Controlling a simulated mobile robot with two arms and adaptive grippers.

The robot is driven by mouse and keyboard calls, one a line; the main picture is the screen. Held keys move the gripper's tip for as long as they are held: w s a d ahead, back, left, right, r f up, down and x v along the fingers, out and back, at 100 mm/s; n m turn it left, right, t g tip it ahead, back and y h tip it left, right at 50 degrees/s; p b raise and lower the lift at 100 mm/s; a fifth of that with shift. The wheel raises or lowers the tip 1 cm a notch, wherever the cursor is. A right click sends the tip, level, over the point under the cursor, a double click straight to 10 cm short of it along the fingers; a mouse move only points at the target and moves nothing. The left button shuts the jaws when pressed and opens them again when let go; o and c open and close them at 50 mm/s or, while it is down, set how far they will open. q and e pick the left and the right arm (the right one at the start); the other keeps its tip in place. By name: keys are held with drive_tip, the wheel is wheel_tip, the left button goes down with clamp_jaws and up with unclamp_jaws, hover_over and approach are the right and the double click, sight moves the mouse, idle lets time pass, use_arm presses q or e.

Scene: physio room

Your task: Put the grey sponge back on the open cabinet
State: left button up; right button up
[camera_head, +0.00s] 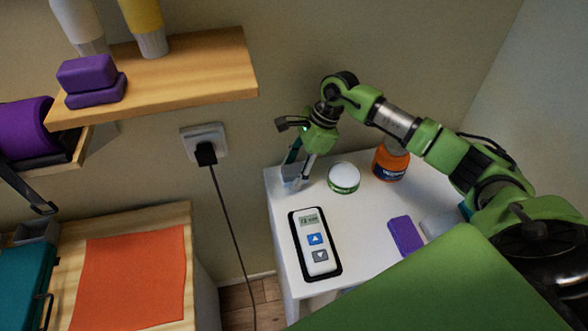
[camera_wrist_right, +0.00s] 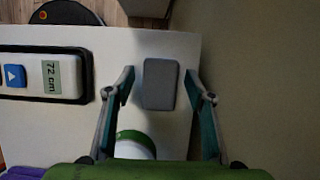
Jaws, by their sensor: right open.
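The grey sponge (camera_wrist_right: 160,84) is a small upright-looking block on the white top in the right wrist view. My right gripper (camera_wrist_right: 160,78) is open, with one finger on each side of the sponge and a gap to each. In the head view the right gripper (camera_head: 296,168) points down at the back left corner of the white table (camera_head: 365,220); the sponge is hard to make out there. A wooden cabinet (camera_head: 190,225) stands at the lower left; I cannot tell whether it is the open cabinet. My left gripper is not in view.
A purple block (camera_head: 405,236) lies further right. A wooden shelf (camera_head: 200,75) and a plugged cable (camera_head: 235,240) are left.

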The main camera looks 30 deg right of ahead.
drive_tip(key=shift+r, duration=0.25)
drive_tip(key=b+v, duration=0.3)
drive_tip(key=v, duration=0.8)
drive_tip(key=shift+d+r, duration=0.2)
drive_tip(key=shift+r, duration=0.2)
